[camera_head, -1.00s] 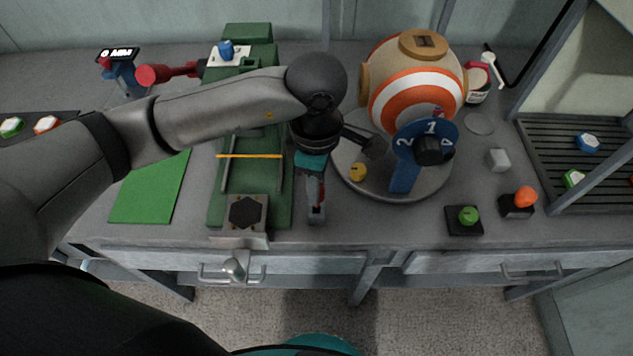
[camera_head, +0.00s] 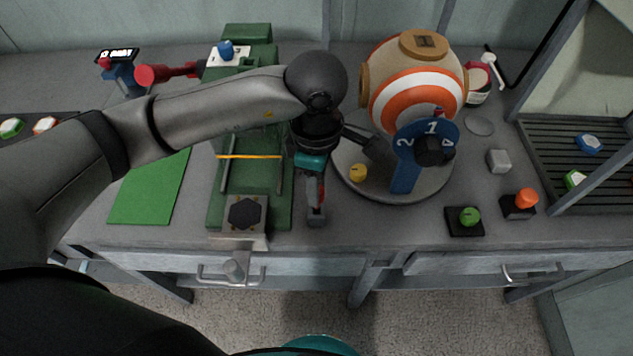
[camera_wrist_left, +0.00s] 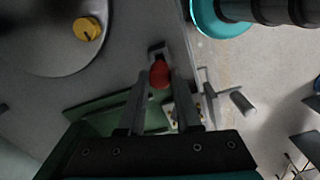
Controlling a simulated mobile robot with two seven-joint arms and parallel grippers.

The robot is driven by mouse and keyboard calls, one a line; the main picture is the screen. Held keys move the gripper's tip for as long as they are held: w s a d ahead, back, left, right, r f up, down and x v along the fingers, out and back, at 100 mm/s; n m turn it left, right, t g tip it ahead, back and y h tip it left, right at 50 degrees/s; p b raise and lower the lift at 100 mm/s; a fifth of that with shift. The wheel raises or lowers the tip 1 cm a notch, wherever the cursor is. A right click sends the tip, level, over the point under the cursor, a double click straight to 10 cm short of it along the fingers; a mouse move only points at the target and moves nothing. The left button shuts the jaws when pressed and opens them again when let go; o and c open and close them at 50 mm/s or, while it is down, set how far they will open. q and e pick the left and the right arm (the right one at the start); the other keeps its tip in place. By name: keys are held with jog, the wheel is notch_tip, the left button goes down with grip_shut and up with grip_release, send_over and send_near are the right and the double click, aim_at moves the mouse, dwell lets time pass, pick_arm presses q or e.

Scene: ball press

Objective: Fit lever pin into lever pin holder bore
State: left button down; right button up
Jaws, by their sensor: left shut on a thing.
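My left gripper (camera_head: 314,192) points down at the front of the bench, right of the green press base. In the left wrist view its two fingers (camera_wrist_left: 160,88) are shut on a red-headed piece, which I take to be the lever pin (camera_wrist_left: 160,74). A small grey block with a dark opening, apparently the lever pin holder (camera_wrist_left: 157,48), lies just beyond the red head. The holder (camera_head: 316,219) also shows below the fingers in the head view. The pin's lower end is hidden, so I cannot tell whether it is in the bore. My right gripper is not in view.
The green press base (camera_head: 215,205) stands left of the gripper. A round grey plate (camera_head: 400,197) with a yellow knob (camera_head: 358,173) and the orange-white ball machine (camera_head: 410,95) is at right. The bench's front edge and drawers (camera_head: 310,261) are close by.

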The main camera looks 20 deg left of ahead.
pick_arm(q)
jog(key=shift+f+b, duration=2.35)
jog(key=shift+f, duration=0.05)
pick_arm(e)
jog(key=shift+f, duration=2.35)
pick_arm(q)
jog(key=c, duration=0.5)
grip_release()
jog(key=shift+r, duration=0.4)
notch_tip(320, 180, up, 8)
jog(key=shift+w+r+p, duration=0.1)
jog(key=shift+r+p, duration=0.1)
jog(key=shift+p, duration=0.75)
notch_tip(320, 180, up, 6)
jog(key=shift+r+p, duration=0.1)
jog(key=shift+p, duration=0.35)
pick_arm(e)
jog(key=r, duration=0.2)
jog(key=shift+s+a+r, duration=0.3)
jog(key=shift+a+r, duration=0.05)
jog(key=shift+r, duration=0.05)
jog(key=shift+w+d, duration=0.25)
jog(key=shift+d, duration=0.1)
